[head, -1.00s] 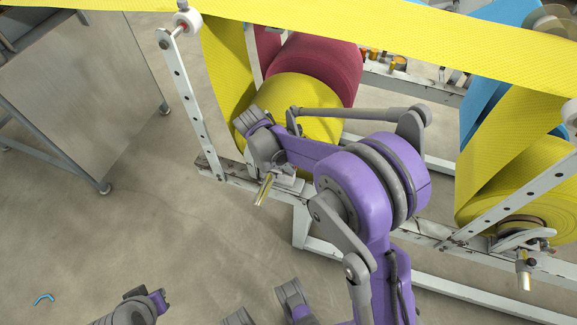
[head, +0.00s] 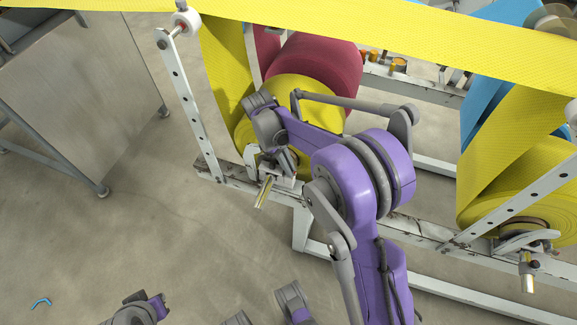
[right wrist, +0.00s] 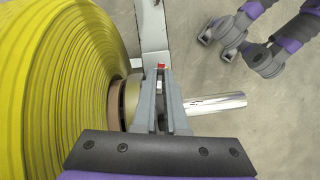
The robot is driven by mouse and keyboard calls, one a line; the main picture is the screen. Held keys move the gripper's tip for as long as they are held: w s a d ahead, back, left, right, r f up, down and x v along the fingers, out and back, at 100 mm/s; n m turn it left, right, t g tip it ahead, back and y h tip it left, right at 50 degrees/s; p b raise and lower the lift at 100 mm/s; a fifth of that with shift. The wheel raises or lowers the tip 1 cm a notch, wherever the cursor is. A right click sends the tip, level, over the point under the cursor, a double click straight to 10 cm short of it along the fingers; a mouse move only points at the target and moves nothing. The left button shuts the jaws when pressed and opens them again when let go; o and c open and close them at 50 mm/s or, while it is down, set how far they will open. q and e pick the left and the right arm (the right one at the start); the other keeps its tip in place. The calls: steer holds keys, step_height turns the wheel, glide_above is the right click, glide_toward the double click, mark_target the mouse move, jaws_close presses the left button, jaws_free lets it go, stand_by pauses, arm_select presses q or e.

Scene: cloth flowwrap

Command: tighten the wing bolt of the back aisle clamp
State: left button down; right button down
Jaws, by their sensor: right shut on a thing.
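The clamp (head: 251,156) is a pale bracket on the lower rail, at the end of the near yellow roll's core. A shiny metal shaft end sticks out below it (head: 264,192) and also shows in the right wrist view (right wrist: 215,104). My right gripper (head: 284,164) is at this clamp. In the right wrist view its two grey fingers (right wrist: 161,88) are closed together beside the roll's core, with a small pale piece between them, and a red spot shows just beyond the tips. The wing bolt is mostly hidden by the fingers. My left gripper's fingers cannot be made out.
The yellow roll (right wrist: 60,80) is close to the fingers. A perforated upright (head: 188,100) stands left of the clamp. A second clamp (head: 528,240) holds another yellow roll at right. A metal cabinet (head: 85,90) stands at left. The floor (head: 150,230) in front is mostly clear.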

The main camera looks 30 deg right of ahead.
stand_by(0.5)
steer(key=c, duration=1.2)
jaws_free()
steer(key=shift+c, duration=0.2)
steer(key=shift+r, duration=0.1)
steer(key=p+v, duration=0.1)
steer(key=v, duration=0.9)
steer(key=shift+w+r+p, duration=0.25)
steer(key=shift+p, duration=0.05)
steer(key=shift+a, duration=0.1)
